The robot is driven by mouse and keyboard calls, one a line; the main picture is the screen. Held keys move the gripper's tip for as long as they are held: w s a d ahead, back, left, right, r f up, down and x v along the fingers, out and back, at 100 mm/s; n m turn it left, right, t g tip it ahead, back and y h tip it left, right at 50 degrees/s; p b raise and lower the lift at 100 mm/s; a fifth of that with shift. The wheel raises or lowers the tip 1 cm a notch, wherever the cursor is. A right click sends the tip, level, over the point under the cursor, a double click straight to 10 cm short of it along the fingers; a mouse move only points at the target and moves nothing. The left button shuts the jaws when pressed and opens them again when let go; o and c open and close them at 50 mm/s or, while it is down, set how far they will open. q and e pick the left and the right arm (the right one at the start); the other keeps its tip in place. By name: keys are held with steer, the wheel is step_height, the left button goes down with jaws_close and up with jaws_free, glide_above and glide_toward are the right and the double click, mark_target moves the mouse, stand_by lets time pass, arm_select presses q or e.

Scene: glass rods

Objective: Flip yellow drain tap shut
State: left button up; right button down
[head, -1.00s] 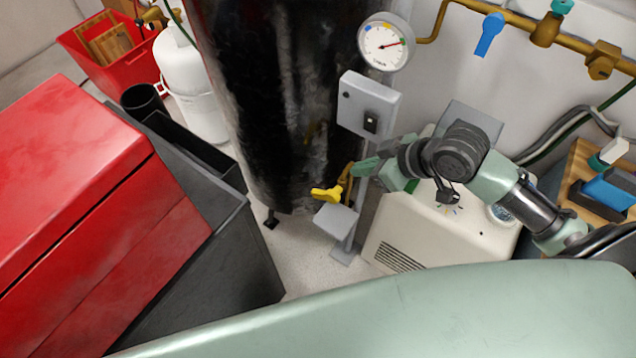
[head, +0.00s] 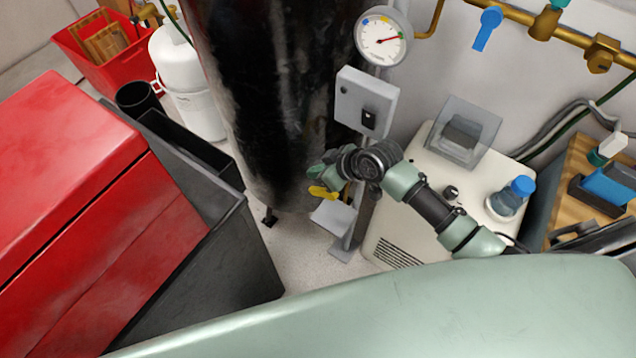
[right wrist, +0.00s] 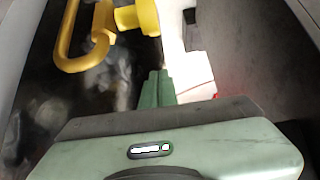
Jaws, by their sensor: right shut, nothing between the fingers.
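The yellow drain tap (head: 322,192) sits low at the front of the black tank (head: 265,90). My right gripper (head: 316,178) is just above and beside it in the head view, partly hidden behind its own wrist. In the right wrist view a yellow part of the tap (right wrist: 143,14) shows at the top, beside a bent brass-yellow pipe (right wrist: 72,50). The right fingers (right wrist: 157,88) are shut together with nothing between them, below the yellow part in that picture. I cannot tell whether they touch the tap. My left gripper is out of view.
A grey post with a switch box (head: 366,103) and a grey plate (head: 335,217) stand close to the tap. A cream machine (head: 400,225) with a blue-capped jar (head: 509,197) is to the right. A red chest (head: 70,190) and dark bin (head: 240,270) are left.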

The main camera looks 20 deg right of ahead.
mark_target(318, 188)
steer(key=x, duration=0.3)
steer(key=shift+s+d+f, duration=0.1)
steer(key=shift+f, duration=0.2)
steer(key=shift+s+d+f, duration=0.45)
steer(key=shift+s+f, duration=0.15)
steer(key=shift+f, duration=0.25)
steer(key=shift+s+d+f, duration=0.2)
steer(key=shift+f, duration=0.2)
